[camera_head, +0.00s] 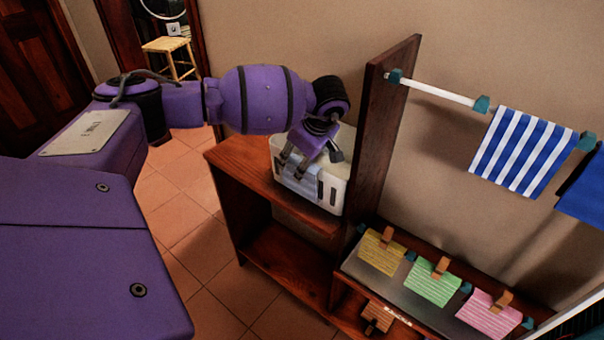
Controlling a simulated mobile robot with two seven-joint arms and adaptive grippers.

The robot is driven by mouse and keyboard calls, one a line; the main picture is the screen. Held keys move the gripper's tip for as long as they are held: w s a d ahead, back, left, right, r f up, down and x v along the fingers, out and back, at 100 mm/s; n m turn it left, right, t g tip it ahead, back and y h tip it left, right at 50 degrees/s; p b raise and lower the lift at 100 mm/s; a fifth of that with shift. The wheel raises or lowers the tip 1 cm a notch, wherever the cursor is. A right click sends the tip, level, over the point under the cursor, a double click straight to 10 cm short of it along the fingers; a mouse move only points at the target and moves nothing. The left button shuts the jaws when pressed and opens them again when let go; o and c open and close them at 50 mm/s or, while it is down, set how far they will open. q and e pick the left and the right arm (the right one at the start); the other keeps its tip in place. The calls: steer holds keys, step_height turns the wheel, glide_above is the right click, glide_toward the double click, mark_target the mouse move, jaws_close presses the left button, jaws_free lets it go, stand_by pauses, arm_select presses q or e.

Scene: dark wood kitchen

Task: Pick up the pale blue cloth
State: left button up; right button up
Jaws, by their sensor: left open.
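The pale blue cloth (308,186) shows at a white container (336,186) on the wooden shelf, partly hidden by my left gripper. My left gripper (292,168) comes in from the left on the purple arm and points down, its fingers in front of the cloth and the container. The fingers are apart, and I see nothing held between them. I cannot tell from this view whether they touch the cloth. My right gripper is not in view.
A tall wooden panel (382,120) stands just right of the container. A rail (440,92) carries a blue-and-white striped towel (524,150). Yellow (382,254), green (433,283) and pink (489,312) cloths are clipped below. Tiled floor (185,215) lies left of the shelf.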

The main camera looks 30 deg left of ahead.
arm_select(q)
steer(key=shift+f, duration=0.25)
stand_by(0.3)
jaws_close()
